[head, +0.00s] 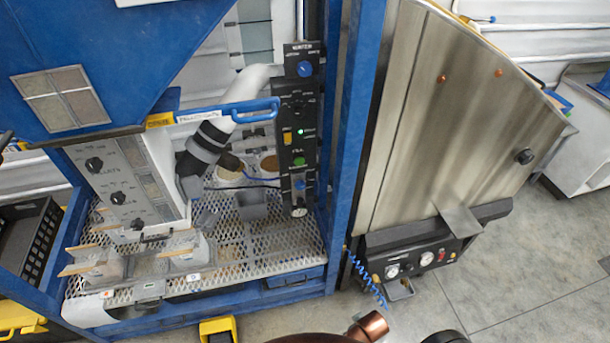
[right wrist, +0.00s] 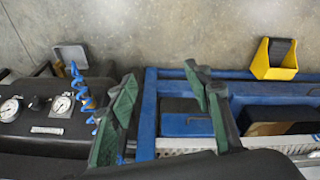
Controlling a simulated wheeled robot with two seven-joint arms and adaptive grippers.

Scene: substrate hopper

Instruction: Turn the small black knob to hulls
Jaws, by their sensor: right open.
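In the head view, a pale control panel (head: 130,185) on the left of the blue frame carries several black knobs. The upper one (head: 94,164) is the largest, a smaller black knob (head: 117,198) sits below it, and another (head: 138,224) is near the bottom edge. A tall black panel (head: 291,150) stands to the right, with a blue knob (head: 304,68) at its top and a dark dial below. The labels are too small to read, so I cannot tell which knob bears hulls. My right gripper (right wrist: 160,75) is open and empty in the right wrist view, away from these panels. My left gripper is not visible.
A blue hopper (head: 60,60) and blue posts (head: 350,150) enclose the station. Small trays (head: 185,251) stand on the mesh shelf (head: 250,250). A steel cabinet (head: 450,120) with gauges is on the right.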

